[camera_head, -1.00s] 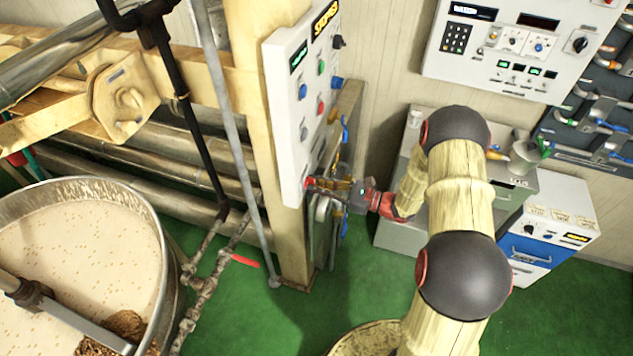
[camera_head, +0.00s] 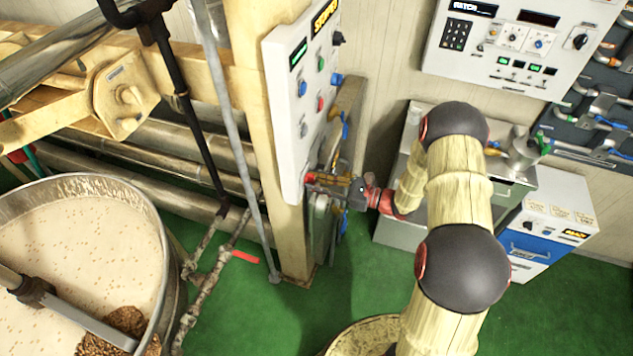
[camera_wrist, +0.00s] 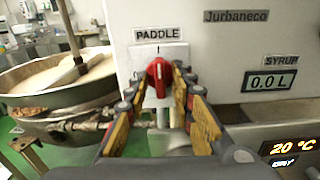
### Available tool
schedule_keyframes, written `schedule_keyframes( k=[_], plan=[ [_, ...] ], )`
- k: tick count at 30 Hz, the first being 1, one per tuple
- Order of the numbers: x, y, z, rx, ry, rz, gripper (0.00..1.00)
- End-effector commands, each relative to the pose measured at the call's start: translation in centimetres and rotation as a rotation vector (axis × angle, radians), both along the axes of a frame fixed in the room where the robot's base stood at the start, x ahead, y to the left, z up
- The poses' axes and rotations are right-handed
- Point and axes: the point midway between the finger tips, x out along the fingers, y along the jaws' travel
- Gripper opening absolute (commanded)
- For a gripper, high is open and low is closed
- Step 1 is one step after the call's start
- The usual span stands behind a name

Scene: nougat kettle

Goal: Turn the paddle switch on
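The paddle switch (camera_wrist: 158,76) is a red knob on a white panel under the label PADDLE. In the wrist view its grip stands close to upright, near a small mark above it. My gripper (camera_wrist: 160,84) has one finger on each side of the knob, with the fingertips apart and narrow gaps beside it. In the head view my gripper (camera_head: 333,183) is at the lower right edge of the control panel (camera_head: 292,140), and the knob is mostly hidden there. The panel's yellow display (camera_head: 324,16) appears to read STOPPED.
A round kettle (camera_head: 172,262) with pale, speckled mix and a brown mass stands at the left; it also shows in the wrist view (camera_wrist: 60,92). A thin grey pole (camera_head: 235,130) rises beside the panel. Green floor (camera_head: 300,310) is clear in front.

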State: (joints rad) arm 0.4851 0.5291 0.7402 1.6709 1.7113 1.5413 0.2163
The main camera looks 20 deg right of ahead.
Motion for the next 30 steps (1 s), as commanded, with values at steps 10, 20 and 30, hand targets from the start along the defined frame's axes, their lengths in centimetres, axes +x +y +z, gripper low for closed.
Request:
schedule_keyframes(
  k=[10, 20, 30],
  plan=[
    [0.0, -0.2, 0.1, 0.0, -0.002, 0.0, 0.28],
    [-2.9, -4.3, 0.1, 0.0, -0.001, -0.006, 0.28],
    [-6.3, -8.9, 0.0, 0.0, -0.001, -0.003, 0.28]
  ],
)
